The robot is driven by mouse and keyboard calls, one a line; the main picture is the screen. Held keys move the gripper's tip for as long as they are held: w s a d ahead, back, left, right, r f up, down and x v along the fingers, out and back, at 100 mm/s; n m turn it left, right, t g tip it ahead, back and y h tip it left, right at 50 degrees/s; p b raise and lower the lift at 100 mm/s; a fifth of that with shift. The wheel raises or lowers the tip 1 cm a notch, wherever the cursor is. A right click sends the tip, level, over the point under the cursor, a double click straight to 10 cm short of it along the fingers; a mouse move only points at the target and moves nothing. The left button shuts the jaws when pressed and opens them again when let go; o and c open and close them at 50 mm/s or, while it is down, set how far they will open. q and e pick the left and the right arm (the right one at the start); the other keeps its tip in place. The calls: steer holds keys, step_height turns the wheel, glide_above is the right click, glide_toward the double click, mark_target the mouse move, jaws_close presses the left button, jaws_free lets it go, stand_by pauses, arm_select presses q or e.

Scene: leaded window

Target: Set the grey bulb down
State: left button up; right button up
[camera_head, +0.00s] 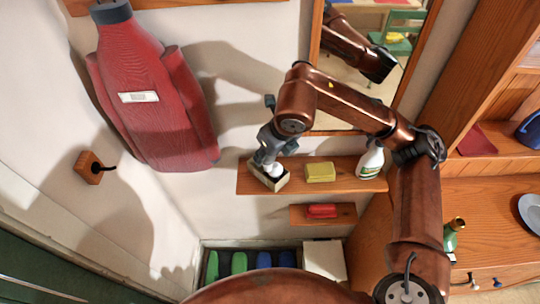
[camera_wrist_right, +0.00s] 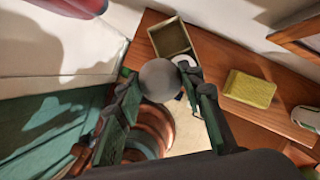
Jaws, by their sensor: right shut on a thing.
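My right gripper (camera_head: 267,158) is over the left end of the wooden shelf (camera_head: 345,178). In the right wrist view, the gripper (camera_wrist_right: 160,84) is shut on the grey bulb (camera_wrist_right: 160,80), a smooth round ball between its fingertips. A small open box (camera_head: 270,181) stands at the shelf's left end. It also shows in the wrist view (camera_wrist_right: 172,38), just beyond the bulb, and looks empty where its inside is visible. The gap between bulb and shelf cannot be judged. A white rounded thing (camera_wrist_right: 184,62) is partly hidden behind the right fingertip. My left gripper is not in view.
A yellow sponge (camera_head: 320,172) and a white bottle (camera_head: 370,160) stand to the right on the shelf. A lower shelf holds a red item (camera_head: 321,211). A mirror (camera_head: 360,95) hangs above, and a red garment (camera_head: 150,95) hangs at left.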

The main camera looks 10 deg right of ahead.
steer(key=w+f, duration=0.2)
steer(key=w, duration=0.1)
steer(key=shift+w+d+f, duration=0.35)
steer(key=shift+w+f, duration=0.05)
steer(key=shift+c, duration=0.4)
steer(key=f, duration=0.1)
steer(key=w+f, duration=0.2)
steer(key=shift+w+a+f, duration=0.15)
steer(key=shift+w+a, duration=0.1)
jaws_close()
steer(key=p+x, duration=0.1)
steer(key=x, duration=0.3)
steer(key=shift+s+d+f, duration=0.1)
steer(key=shift+d, duration=0.05)
steer(key=shift+d+f, duration=0.1)
steer(key=shift+f, duration=0.1)
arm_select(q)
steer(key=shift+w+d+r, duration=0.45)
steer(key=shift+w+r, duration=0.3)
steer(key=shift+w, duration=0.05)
arm_select(e)
steer(key=shift+d, duration=0.1)
